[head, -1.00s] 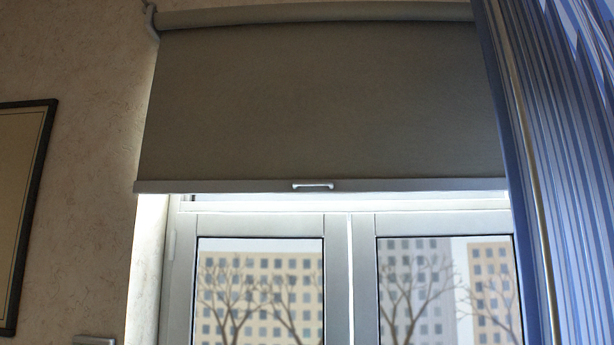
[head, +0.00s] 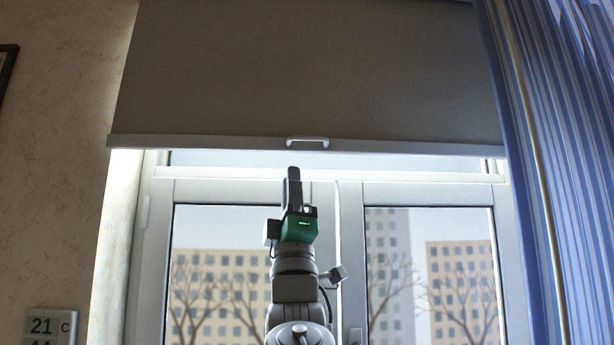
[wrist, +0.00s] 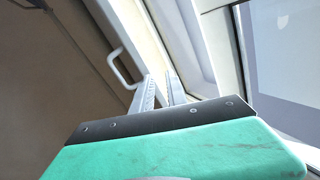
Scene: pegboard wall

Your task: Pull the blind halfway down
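The brown-grey roller blind (head: 310,70) hangs over the top part of the window, ending in a pale bottom bar (head: 200,142). A small light U-shaped handle (head: 307,142) sits at the middle of that bar. In the wrist view, the handle (wrist: 122,70) is to the left of my fingertips, with the blind's cloth (wrist: 50,80) beyond it. My gripper (head: 293,172) is raised in front of the window, its tips just below the handle in the head view. The wrist view shows my gripper (wrist: 161,85) with a gap between its two fingers, empty and apart from the handle.
A blue striped curtain (head: 565,150) hangs at the right, overlapping the blind's right end. The white window frame (head: 350,250) stands behind my arm. A thermometer display (head: 50,325) is on the left wall, and a dark picture frame (head: 5,65) is at the left edge.

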